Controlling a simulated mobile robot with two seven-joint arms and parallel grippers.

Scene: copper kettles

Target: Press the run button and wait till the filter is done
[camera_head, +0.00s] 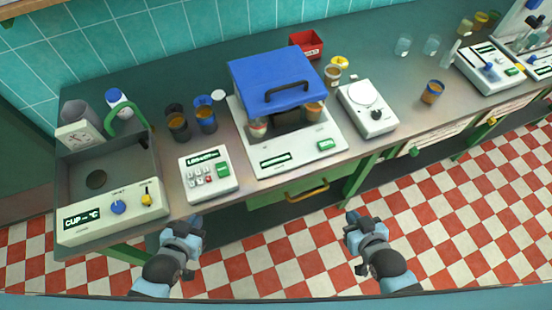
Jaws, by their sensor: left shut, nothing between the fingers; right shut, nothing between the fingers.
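The filter machine (290,152) is a cream box with a blue lid (278,78) with a black handle. Small cups show under the lid at its left and right. A green button (325,145) sits at the machine's front right, beside a dark green display (275,162); the text on both is too small to read. My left gripper (194,220) is shut and empty, in front of the bench below the keypad device. My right gripper (352,215) is shut and empty, in front of the bench, below and right of the machine. Neither touches anything.
A keypad device (208,172) stands left of the machine, and a sink-like unit with knobs (112,190) stands further left. A white scale (367,108) is right of the machine. Cups (205,114) and a red bin (306,44) stand behind. Checkered floor lies in front.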

